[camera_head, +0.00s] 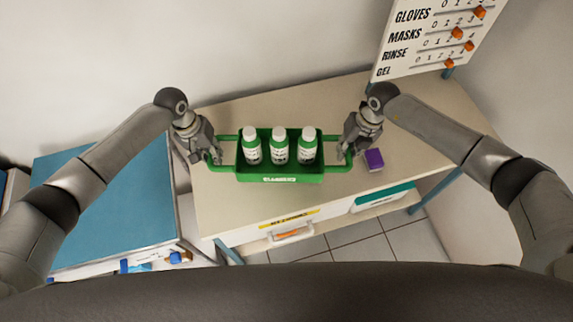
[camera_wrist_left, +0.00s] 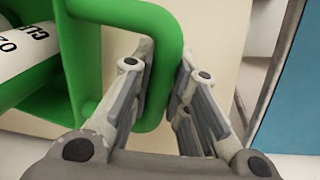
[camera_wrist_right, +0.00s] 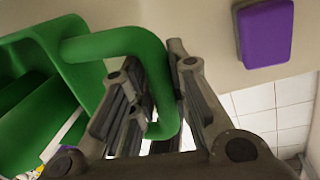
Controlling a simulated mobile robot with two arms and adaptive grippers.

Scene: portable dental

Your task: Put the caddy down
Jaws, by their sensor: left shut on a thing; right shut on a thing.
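The green caddy (camera_head: 280,179) is at the middle of the beige table in the head view, level, with three white bottles (camera_head: 280,146) with green labels standing in it. It has a loop handle on each side. My left gripper (camera_head: 216,158) is shut on the left handle, which also shows between the fingers in the left wrist view (camera_wrist_left: 172,50). My right gripper (camera_head: 345,156) is shut on the right handle, also seen in the right wrist view (camera_wrist_right: 130,42). I cannot tell whether the caddy's underside touches the table.
A purple block (camera_head: 374,159) lies on the table (camera_head: 225,205) just right of my right gripper. A blue-topped cabinet (camera_head: 105,205) stands at the left. A white board with orange sliders (camera_head: 430,40) stands at the back right. A drawer with a yellow label (camera_head: 290,222) is at the front.

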